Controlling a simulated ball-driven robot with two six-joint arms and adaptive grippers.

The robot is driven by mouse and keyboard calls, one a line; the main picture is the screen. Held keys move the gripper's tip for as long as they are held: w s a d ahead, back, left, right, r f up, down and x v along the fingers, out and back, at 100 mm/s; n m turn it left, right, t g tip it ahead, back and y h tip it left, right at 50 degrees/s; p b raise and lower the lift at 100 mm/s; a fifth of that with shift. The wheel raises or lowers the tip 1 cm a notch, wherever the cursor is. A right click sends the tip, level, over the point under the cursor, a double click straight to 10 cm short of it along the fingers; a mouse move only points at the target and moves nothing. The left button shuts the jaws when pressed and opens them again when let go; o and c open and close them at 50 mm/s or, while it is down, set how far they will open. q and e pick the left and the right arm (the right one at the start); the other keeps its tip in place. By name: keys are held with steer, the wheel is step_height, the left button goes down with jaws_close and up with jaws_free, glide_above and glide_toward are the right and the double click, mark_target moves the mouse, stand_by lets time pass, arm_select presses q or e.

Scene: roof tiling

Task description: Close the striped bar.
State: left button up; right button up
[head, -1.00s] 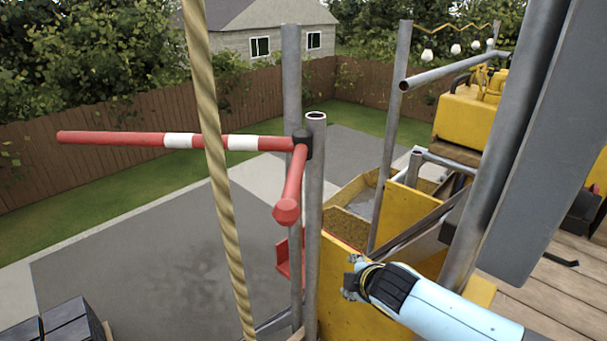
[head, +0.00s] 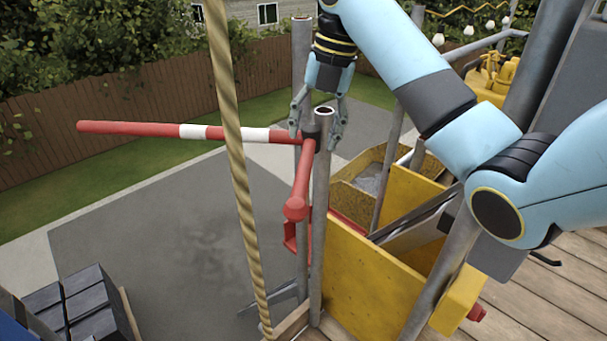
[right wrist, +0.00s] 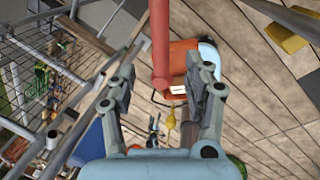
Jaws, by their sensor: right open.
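The red and white striped bar (head: 150,129) sticks out to the left, roughly level, from a dark hub at the grey upright pole (head: 322,200). A short red arm (head: 301,180) with a thick rounded end comes from the same hub towards me. My right gripper (head: 314,139) is open, fingers pointing down, with its fingertips on either side of the hub and pole top. Whether it touches them I cannot tell. In the right wrist view the gripper (right wrist: 165,74) is open and a red rod (right wrist: 160,40) runs between its fingertips. My left gripper is not in view.
A twisted rope (head: 238,165) hangs in front of the striped bar. A second pole (head: 300,60) stands close behind the hub. Yellow panels (head: 365,285) and the plank floor (head: 545,290) lie to the right. Dark stacked blocks (head: 90,300) are at lower left.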

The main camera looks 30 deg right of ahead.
mark_target(303, 175)
steer(key=f, duration=0.3)
steer(key=w+a+f, duration=0.1)
steer(key=f, duration=0.6)
steer(key=shift+w+a+f, duration=0.1)
steer(key=shift+w+a, duration=0.05)
steer(key=shift+a, duration=0.1)
jaws_close()
